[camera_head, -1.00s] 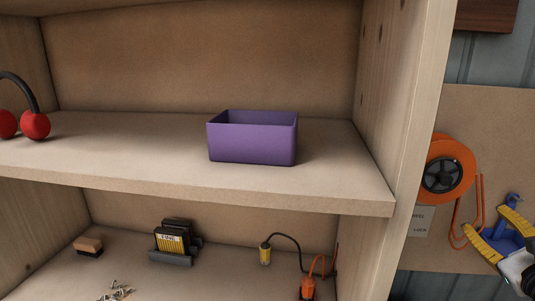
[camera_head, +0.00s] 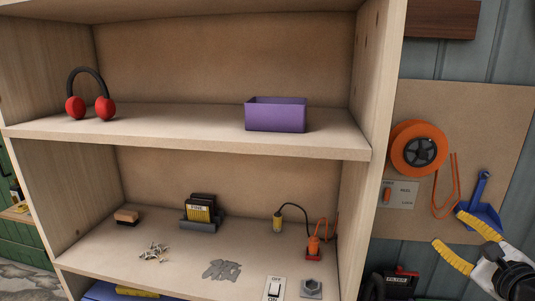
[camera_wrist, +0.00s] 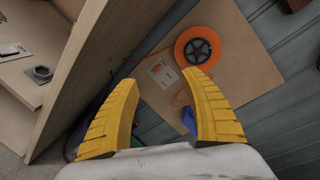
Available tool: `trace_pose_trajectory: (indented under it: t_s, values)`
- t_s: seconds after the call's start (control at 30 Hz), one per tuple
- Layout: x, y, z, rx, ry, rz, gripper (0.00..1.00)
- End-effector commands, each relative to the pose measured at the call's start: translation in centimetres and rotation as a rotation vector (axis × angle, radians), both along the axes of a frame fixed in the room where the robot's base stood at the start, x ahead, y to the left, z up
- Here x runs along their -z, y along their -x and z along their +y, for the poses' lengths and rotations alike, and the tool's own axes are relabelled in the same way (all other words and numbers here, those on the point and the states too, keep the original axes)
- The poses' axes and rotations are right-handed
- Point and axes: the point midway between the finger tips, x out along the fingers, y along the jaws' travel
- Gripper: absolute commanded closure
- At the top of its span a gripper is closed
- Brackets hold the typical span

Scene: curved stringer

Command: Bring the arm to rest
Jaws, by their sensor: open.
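My gripper (camera_head: 455,239) is at the lower right of the head view, with yellow ridged fingers spread apart. In the wrist view the same gripper (camera_wrist: 163,110) is open, with nothing between its fingers. It is to the right of the wooden shelf unit (camera_head: 388,120), in front of the wall board, and touches nothing that I can see. Part of the arm is cut off by the picture edge.
A purple bin (camera_head: 276,116) and red earmuffs (camera_head: 91,100) stand on the upper shelf. An orange reel (camera_head: 418,148) hangs on the board, with a blue dustpan (camera_head: 484,205) beside it. The shelf's side panel (camera_wrist: 85,75) is left of my gripper.

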Motion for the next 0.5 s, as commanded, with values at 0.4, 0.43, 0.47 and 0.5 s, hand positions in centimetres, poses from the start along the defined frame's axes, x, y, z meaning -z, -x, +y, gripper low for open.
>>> trace_pose_trajectory:
  t_s: [0.4, 0.43, 0.47, 0.5]
  values:
    - [8.7, 2.0, 18.5, -0.595, 0.815, 0.377, 0.46]
    - [9.7, 2.9, 19.9, -0.668, 0.923, 0.406, 0.46]
    - [10.5, 3.9, 21.1, -0.741, 1.031, 0.431, 0.46]
    - [11.6, 5.2, 22.4, -0.832, 1.172, 0.460, 0.46]
